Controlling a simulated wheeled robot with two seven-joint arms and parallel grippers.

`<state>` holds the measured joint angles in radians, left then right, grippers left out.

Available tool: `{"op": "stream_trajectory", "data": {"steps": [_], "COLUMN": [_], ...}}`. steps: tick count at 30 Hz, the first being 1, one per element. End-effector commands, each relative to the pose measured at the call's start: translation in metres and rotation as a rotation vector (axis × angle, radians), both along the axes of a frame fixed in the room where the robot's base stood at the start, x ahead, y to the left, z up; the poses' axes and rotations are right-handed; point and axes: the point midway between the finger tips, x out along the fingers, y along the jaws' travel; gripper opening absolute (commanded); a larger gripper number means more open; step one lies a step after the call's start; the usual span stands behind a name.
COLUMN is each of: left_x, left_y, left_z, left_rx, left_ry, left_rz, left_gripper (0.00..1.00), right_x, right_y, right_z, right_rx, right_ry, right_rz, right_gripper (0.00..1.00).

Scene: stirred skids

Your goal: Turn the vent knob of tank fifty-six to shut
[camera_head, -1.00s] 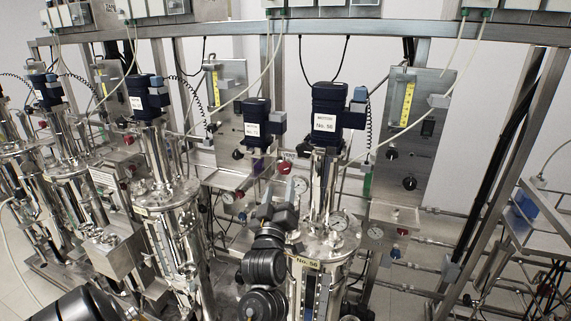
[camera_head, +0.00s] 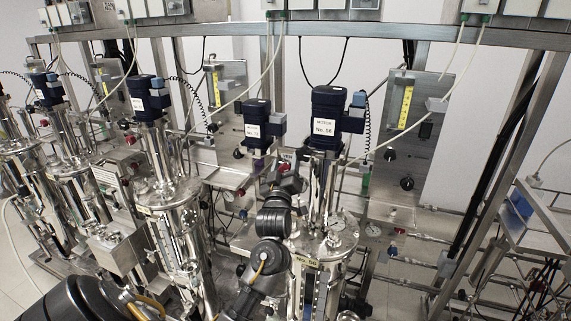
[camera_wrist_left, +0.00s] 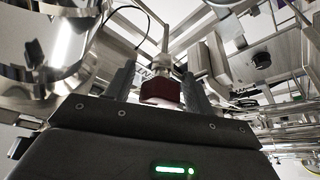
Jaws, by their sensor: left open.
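Tank fifty-six (camera_head: 318,245) is the steel vessel right of centre in the head view, with a "No. 56" plate on its rim. Its dark blue motor (camera_head: 327,115) stands above it, labelled No. 56. The red vent knob (camera_wrist_left: 160,92) shows in the left wrist view between the two dark fingers of my left gripper (camera_wrist_left: 160,84). The fingers stand open on either side of it, and I cannot tell whether they touch it. In the head view my left gripper (camera_head: 287,176) is at a partly hidden label behind the tank, largely covering the knob. My right gripper is not in view.
A neighbouring tank (camera_head: 170,200) with its own motor stands to the left. A panel with a yellow gauge (camera_head: 405,105) and black knobs is at the right. Pipes, hoses and frame posts crowd around my left arm. A steel frame (camera_head: 520,215) stands far right.

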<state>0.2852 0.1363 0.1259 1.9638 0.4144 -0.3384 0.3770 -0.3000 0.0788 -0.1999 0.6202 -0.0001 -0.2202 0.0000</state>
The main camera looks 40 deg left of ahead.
Motion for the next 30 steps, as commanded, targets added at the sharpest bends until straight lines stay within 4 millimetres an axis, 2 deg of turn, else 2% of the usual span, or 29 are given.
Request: {"op": "stream_trajectory", "data": {"steps": [3,13,23,30], "left_x": [-0.0001,-0.0004,-0.0004,0.0001], "left_y": [0.0000,-0.0002,-0.0001,-0.0012], "left_z": [-0.0002,-0.0003,-0.0003,0.0006], "left_rx": [0.000,0.000,0.051,0.203], "left_ry": [0.000,0.000,0.019,0.073], "left_rz": [0.000,0.000,0.000,0.000], "left_gripper": [0.50,0.08,0.08,0.08], "right_x": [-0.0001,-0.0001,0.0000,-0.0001], "right_y": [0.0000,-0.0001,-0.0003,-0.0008], "right_z": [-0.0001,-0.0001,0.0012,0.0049], "right_rx": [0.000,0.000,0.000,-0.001], "right_ry": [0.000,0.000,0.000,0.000], "right_rz": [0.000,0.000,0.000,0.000], "right_gripper": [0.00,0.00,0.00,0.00]}}
